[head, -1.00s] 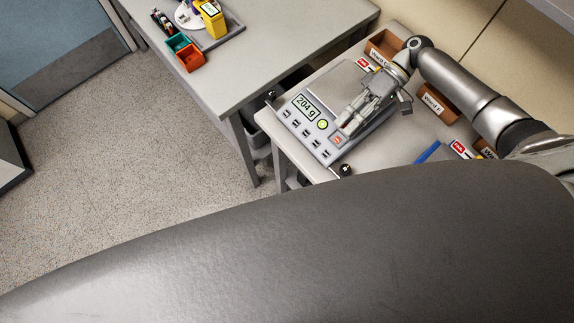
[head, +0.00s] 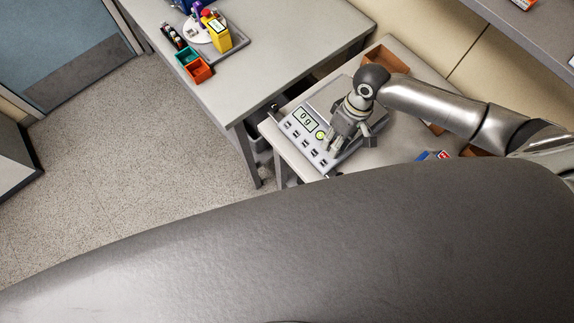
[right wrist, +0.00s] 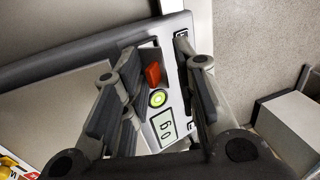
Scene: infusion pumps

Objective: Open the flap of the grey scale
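The grey scale (head: 300,136) stands on a side table, its display (head: 306,121) reading 0 g, with a yellow-green round button and a row of dark keys. My right gripper (head: 331,146) is over its front panel, pointing down, its fingers apart and empty. In the right wrist view the open fingers (right wrist: 158,60) straddle part of the scale's panel (right wrist: 174,100). I cannot tell which part is the flap. Contact with the scale is unclear. My left gripper is out of view.
Brown bins (head: 388,59) stand along the back of the side table, partly hidden by my right arm. A blue item with a red-and-white label (head: 436,155) lies at the right. Another table (head: 262,60) at left holds a yellow container (head: 217,34) and small coloured boxes.

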